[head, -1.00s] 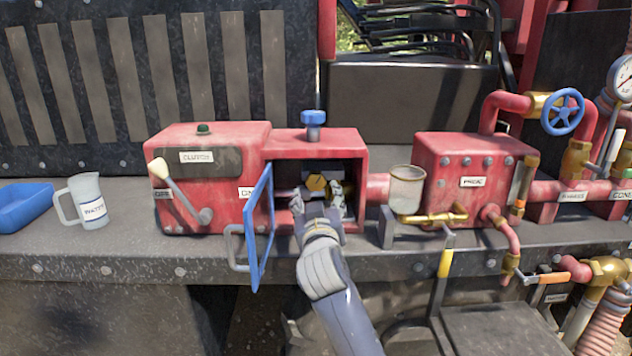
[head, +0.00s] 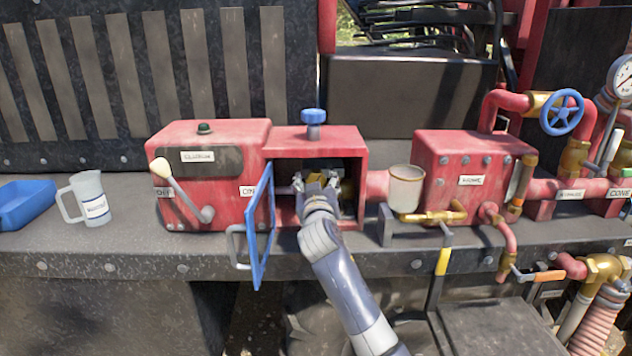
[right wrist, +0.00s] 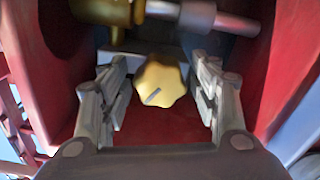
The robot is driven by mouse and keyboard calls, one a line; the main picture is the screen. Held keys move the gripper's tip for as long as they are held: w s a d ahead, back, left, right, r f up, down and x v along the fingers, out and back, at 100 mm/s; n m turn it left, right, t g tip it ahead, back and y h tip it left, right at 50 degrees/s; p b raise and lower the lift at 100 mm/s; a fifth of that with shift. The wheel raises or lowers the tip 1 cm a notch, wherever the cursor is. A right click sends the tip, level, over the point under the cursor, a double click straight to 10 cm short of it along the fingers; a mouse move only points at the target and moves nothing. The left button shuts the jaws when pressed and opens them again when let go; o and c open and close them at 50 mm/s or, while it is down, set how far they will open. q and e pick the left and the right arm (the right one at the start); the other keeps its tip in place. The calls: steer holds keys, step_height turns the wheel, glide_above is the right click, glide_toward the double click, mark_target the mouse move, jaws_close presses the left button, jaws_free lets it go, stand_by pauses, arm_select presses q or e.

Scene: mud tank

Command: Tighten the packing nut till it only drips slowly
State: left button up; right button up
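The packing nut is a yellow lobed knob with a dark slot mark (right wrist: 160,82), between my right fingers in the right wrist view. In the head view my gripper hides it. My right gripper (head: 317,180) reaches into the open front of the red housing (head: 316,142). Its two fingers (right wrist: 160,92) stand on either side of the nut, open, with a narrow gap on each side. A grey shaft (right wrist: 205,18) and a brass fitting (right wrist: 105,10) lie beyond the nut. No drip can be made out. My left gripper is not in view.
A blue-framed door (head: 262,228) stands open just left of my right arm. A cup (head: 406,187) on a brass pipe stands to the right. The clutch lever (head: 180,188), a jug (head: 90,197) and a blue tray (head: 26,205) are at left.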

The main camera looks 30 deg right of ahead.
steer(key=c, duration=0.8)
steer(key=shift+f+m+b, duration=0.15)
steer(key=shift+m+b, duration=0.8)
steer(key=shift+m, duration=0.05)
steer(key=shift+m+b, duration=0.5)
steer(key=shift+m, duration=0.2)
steer(key=shift+m+b, duration=0.5)
steer(key=shift+m, duration=0.6)
steer(key=shift+r+m+b, duration=0.2)
steer(key=shift+m+b, duration=0.1)
steer(key=shift+m, duration=0.6)
